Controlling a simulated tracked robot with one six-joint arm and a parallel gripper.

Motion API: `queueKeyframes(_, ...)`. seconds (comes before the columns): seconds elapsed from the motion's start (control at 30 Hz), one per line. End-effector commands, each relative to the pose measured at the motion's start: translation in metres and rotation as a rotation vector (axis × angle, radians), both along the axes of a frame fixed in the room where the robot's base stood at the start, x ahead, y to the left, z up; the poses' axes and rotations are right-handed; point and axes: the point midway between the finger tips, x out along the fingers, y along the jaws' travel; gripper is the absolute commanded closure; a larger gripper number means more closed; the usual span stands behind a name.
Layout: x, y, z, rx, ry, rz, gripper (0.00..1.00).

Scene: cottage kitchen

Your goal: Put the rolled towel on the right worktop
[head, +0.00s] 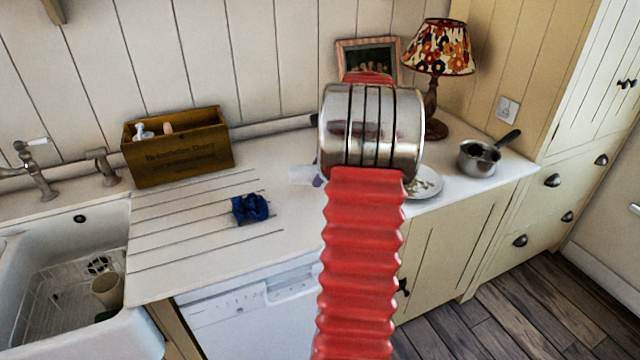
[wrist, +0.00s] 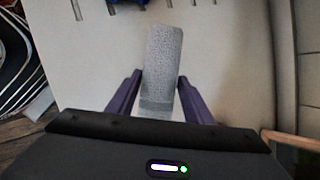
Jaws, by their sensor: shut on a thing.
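The rolled towel (wrist: 163,50) is a pale grey, textured roll in the wrist view. My gripper (wrist: 159,82) has its two purple fingers on either side of the towel's near end and is shut on it. In the head view the towel (head: 303,175) shows as a small pale piece left of my arm, with a bit of a purple finger beside it. My arm hides the rest of the gripper there. The white worktop (head: 285,205) lies below the towel; I cannot tell whether they touch.
A blue cloth (head: 250,208) lies on the grooved drainer, with a wooden box (head: 178,146) behind it. Right of my arm are a plate (head: 426,183), a saucepan (head: 479,158) and a lamp (head: 437,48). A framed picture (head: 369,57) stands at the back. The sink (head: 150,335) is at left.

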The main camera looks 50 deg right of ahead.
Motion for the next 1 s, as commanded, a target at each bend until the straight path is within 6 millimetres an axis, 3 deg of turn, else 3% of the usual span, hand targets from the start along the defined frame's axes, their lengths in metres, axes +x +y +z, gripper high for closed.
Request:
queueKeyframes(0.23,0.000,0.000,-0.004,0.001,0.001,-0.001,0.80)
queueKeyframes(0.6,-0.001,-0.001,-0.048,0.001,0.000,-0.002,0.80)
queueKeyframes(0.97,-0.001,-0.001,-0.051,0.000,-0.001,-0.002,0.80)
queueKeyframes(1.0,-0.001,-0.001,-0.051,0.000,-0.001,-0.002,0.52)
